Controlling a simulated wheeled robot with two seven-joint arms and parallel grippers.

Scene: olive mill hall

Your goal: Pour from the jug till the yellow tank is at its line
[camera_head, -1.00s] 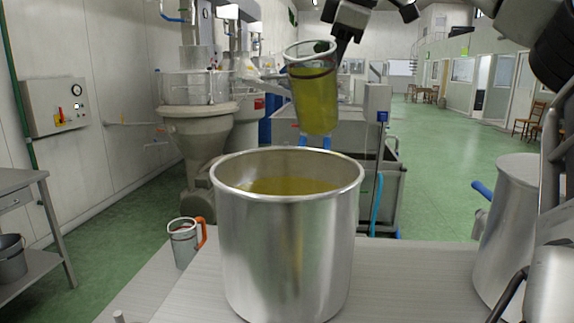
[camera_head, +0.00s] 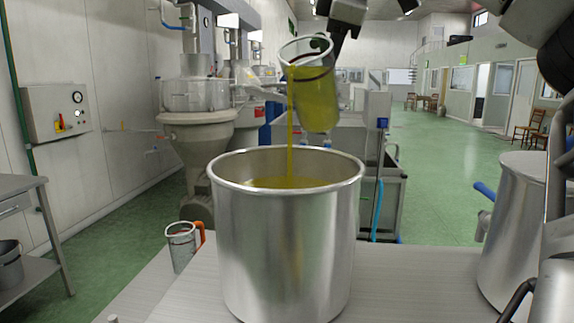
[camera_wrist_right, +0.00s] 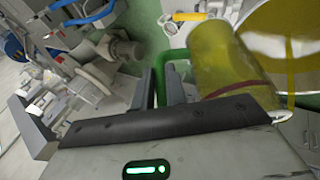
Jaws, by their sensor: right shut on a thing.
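A clear jug (camera_head: 315,98) with a green handle and a dark red band holds yellow-green oil. My right gripper (camera_head: 337,44) is shut on its handle, which also shows between the fingers in the right wrist view (camera_wrist_right: 172,66). The jug is tilted left above a large open steel tank (camera_head: 287,245). A thin yellow stream (camera_head: 290,135) runs from its lip into the tank. The tank holds yellow oil (camera_head: 285,182), its surface below the rim. I see no yellow tank body and no fill line on the steel tank. My left gripper is not in view.
A jug with an orange handle (camera_head: 182,248) stands left of the tank on the metal table (camera_head: 395,290). Another steel vessel (camera_head: 505,230) with a blue handle stands at the right. Mill machinery (camera_head: 197,125) is behind. The table between the two vessels is clear.

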